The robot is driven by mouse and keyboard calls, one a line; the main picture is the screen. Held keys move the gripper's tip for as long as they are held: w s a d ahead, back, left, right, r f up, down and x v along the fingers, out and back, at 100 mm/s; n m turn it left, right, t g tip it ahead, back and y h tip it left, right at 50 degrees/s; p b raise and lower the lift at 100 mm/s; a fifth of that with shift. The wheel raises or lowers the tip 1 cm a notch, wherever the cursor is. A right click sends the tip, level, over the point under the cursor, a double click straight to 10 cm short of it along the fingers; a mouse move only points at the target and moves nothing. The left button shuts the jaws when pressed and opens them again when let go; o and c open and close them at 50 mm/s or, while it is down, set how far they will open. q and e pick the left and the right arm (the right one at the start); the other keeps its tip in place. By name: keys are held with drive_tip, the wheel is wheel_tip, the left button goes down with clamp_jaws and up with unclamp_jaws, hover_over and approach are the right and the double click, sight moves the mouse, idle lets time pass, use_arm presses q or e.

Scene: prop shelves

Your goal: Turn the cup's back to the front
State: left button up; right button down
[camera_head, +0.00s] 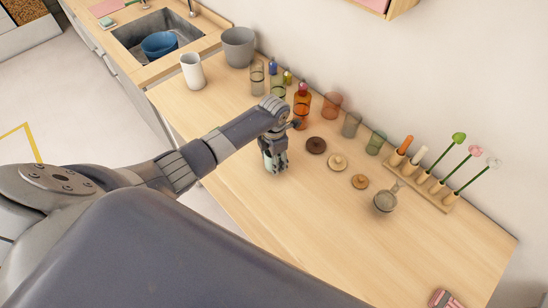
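A white cup-like vessel (192,70) stands upright on the wooden counter (230,190), at the counter's left end near the sink. Several glass cups stand along the wall, among them an orange one (331,104), a grey one (351,124) and a green one (375,143). I cannot tell which one is the task's cup. My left gripper (275,168) points down over the middle of the counter, to the right of the white vessel and in front of an orange bottle (302,98). Its fingers are too small and dark to judge their opening. My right gripper is not in view.
A grey pot (238,46) stands behind the white vessel. A blue bowl (159,44) is in the sink (128,36). Several round lids (337,162) and a small strainer (385,201) lie right of my gripper. A wooden rack (418,186) holds flowers.

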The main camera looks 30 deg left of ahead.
use_arm(q)
drive_tip(key=shift+f, duration=0.3)
drive_tip(key=shift+f, duration=0.15)
idle(0.4)
drive_tip(key=o, duration=1.2)
drive_tip(key=shift+o, duration=0.2)
wheel_tip(320, 180, up, 12)
